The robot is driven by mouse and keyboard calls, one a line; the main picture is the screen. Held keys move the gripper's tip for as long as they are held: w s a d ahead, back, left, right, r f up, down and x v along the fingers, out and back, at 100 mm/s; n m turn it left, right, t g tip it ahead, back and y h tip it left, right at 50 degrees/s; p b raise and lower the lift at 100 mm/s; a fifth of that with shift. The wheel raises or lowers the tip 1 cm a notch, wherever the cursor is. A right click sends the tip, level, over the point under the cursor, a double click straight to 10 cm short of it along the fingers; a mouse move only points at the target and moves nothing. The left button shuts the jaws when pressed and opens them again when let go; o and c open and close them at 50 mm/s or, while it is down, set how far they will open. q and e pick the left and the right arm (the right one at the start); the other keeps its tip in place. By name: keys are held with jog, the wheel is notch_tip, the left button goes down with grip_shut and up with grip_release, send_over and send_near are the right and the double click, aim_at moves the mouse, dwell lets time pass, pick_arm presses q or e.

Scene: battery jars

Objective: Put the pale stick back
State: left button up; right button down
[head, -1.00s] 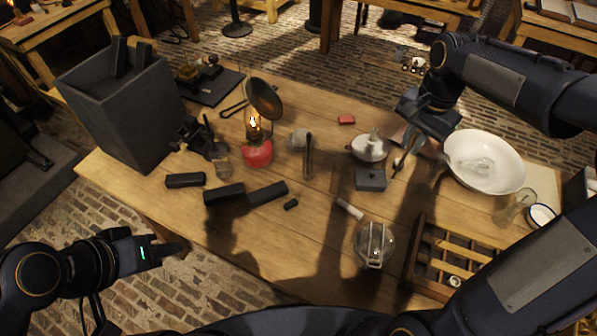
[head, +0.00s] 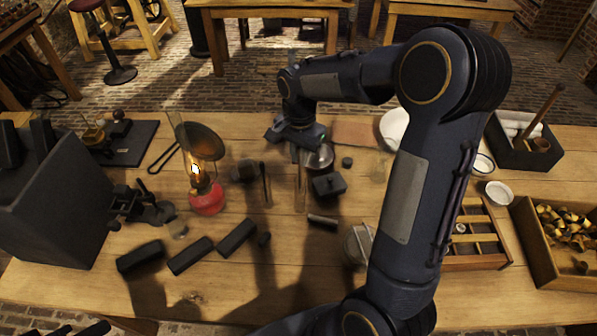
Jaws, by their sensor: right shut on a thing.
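My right gripper (head: 308,152) points down over a small round bowl (head: 319,160) behind a dark grey block (head: 329,186). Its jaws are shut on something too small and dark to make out. Only dark tips of my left gripper (head: 92,328) show at the bottom left edge, too little to tell its jaws.
A lit lamp with a red base (head: 207,200) and upright thin pieces (head: 266,185) stand left of the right gripper. Several black blocks (head: 190,255) lie at the front left. A partitioned wooden rack (head: 480,262) and a box of brass parts (head: 545,275) stand at the right.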

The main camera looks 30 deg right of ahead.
aim_at(300, 172)
jog(key=shift+f, duration=3.3)
jog(key=shift+f, duration=0.2)
jog(key=c, duration=1.5)
grip_release()
jog(key=shift+r, duration=0.1)
jog(key=shift+o, duration=0.2)
